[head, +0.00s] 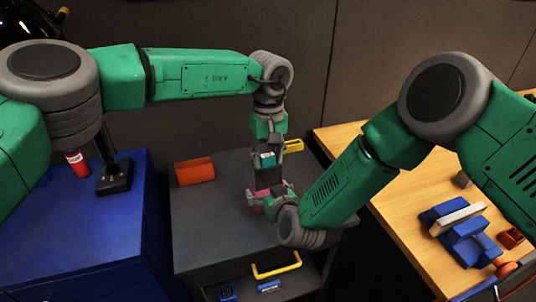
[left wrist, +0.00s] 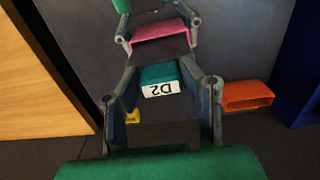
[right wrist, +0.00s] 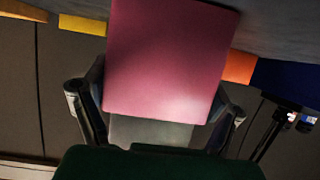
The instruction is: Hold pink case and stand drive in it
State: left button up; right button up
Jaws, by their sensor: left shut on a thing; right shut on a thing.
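The drive (head: 267,157) has a teal end with a white label reading D2, and a dark body. My left gripper (head: 268,168) is shut on it from above and holds it upright. In the left wrist view the drive (left wrist: 158,74) sits between both fingers. The pink case (head: 261,209) is directly below the drive, low over the grey cabinet top. My right gripper (head: 268,194) is shut on the case, which fills the middle of the right wrist view (right wrist: 165,60). The drive's dark lower end meets the case's top; I cannot tell how deep it sits.
An orange bin (head: 194,171) and a yellow bin (head: 293,146) stand on the grey cabinet (head: 205,225). An open drawer with a yellow handle (head: 276,266) is in front. A blue cabinet (head: 75,240) is left, a wooden table (head: 400,215) right.

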pick_arm(q)
jog(key=shift+f, duration=0.95)
jog(key=o, duration=1.2)
jog(key=shift+o, duration=0.2)
notch_tip(320, 180, up, 12)
jog(key=shift+w+f, duration=0.1)
jog(key=shift+w, duration=0.05)
notch_tip(320, 180, up, 11)
dwell(0.6)
jog(key=shift+w, duration=0.1)
pick_arm(e)
jog(key=o, duration=1.1)
